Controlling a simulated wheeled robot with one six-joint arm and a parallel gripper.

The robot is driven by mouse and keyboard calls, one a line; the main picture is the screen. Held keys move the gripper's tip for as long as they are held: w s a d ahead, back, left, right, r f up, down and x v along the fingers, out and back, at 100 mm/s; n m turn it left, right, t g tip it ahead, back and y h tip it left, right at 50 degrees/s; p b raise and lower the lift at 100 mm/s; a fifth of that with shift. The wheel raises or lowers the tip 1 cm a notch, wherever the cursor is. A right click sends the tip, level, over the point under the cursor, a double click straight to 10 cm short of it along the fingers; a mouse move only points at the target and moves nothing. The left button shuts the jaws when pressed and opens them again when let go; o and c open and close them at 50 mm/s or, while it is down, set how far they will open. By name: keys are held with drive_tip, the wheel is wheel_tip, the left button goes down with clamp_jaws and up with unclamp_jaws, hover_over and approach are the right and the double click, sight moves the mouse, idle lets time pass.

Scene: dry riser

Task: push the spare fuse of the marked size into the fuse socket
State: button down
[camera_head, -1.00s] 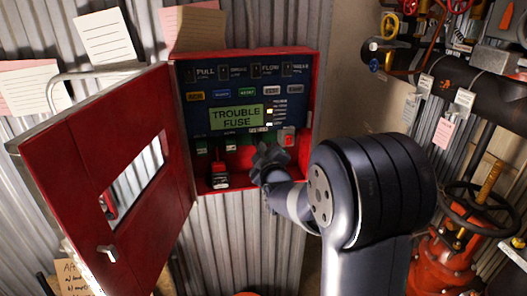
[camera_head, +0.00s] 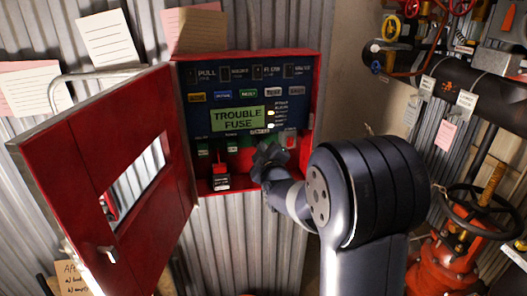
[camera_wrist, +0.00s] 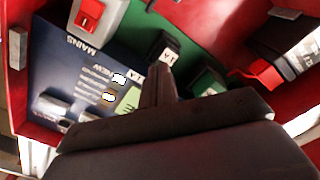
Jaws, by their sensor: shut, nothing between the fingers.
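My gripper (camera_wrist: 160,72) is shut, its narrow fingertips at a black fuse (camera_wrist: 167,50) marked 1A. The fuse stands at the green board inside the red cabinet, and the tips appear to touch or almost touch its labelled end. How deep it sits in the socket cannot be told. A 1A mark (camera_wrist: 139,84) is on the blue panel close by. In the head view my gripper (camera_head: 268,155) is under the panel's lower edge and hides the fuse. The display (camera_head: 237,117) reads TROUBLE FUSE.
The cabinet door (camera_head: 95,190) hangs open to the left. A red-and-black part (camera_head: 221,182) with a white label sits on the cabinet floor. A red switch (camera_wrist: 90,12) marked MAINS is beside the fuse, and a green block (camera_wrist: 207,85) lies on its other side. Pipes and valves fill the right.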

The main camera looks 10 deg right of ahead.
drive_tip(key=shift+w, duration=0.4)
drive_tip(key=s+b, duration=0.4)
drive_tip(key=s, duration=0.9)
drive_tip(key=shift+s+b, duration=0.4)
drive_tip(key=shift+w, duration=0.15)
drive_tip(key=w+p, duration=0.4)
drive_tip(key=w, duration=0.8)
drive_tip(key=shift+w, duration=0.25)
